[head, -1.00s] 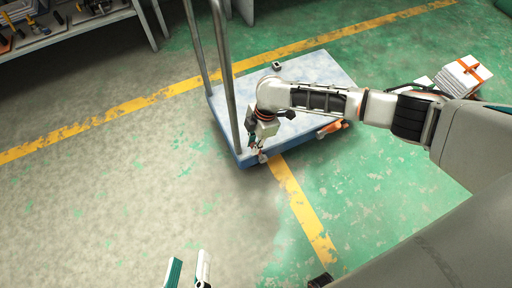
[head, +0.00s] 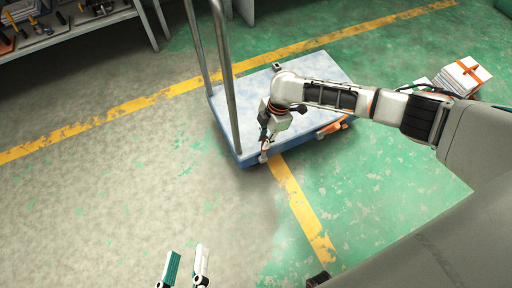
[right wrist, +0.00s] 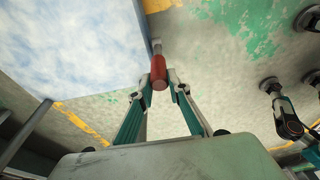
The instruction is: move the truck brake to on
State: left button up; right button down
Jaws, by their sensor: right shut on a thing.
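The truck (head: 318,72) is a flat platform cart with a pale blue deck and grey upright handle tubes. In the right wrist view its deck (right wrist: 75,40) fills the upper left. A red cylindrical grip on a short grey stem, which looks like the brake lever (right wrist: 159,72), stands beside the deck edge. My right gripper (right wrist: 160,84) is shut on this red grip, one fingertip on each side. In the head view my right gripper (head: 264,146) is at the near corner of the truck, and the red grip is hard to make out. My left gripper (head: 186,266) is open and empty at the bottom edge.
A shelf with tools (head: 70,25) stands at the upper left. A strapped stack of white sheets (head: 462,76) lies right of the truck. An orange part (head: 333,127) shows at the truck's right near edge. The floor left of the truck is clear.

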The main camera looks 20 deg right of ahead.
jog(key=shift+d+f, duration=0.1)
jog(key=shift+d, duration=0.15)
pick_arm(q)
jog(key=shift+s+f, duration=0.1)
jog(key=shift+f, duration=0.05)
pick_arm(e)
jog(key=shift+d+f, duration=0.15)
jog(key=shift+d, duration=0.9)
jog(key=shift+d+f, duration=0.15)
jog(key=shift+d, duration=0.85)
jog(key=shift+d+f+b, duration=0.3)
jog(key=shift+d+f, duration=0.1)
jog(key=shift+d, duration=0.4)
jog(key=shift+d+f+b, duration=0.25)
jog(key=shift+d+f, duration=0.15)
jog(key=shift+d, duration=0.35)
jog(key=c, duration=2.3)
grip_release()
jog(key=shift+d, duration=0.15)
jog(key=o, duration=0.5)
jog(key=shift+w, duration=0.1)
pick_arm(q)
jog(key=shift+s+f, duration=0.35)
jog(key=shift+f, duration=0.4)
pick_arm(e)
jog(key=shift+r, duration=0.1)
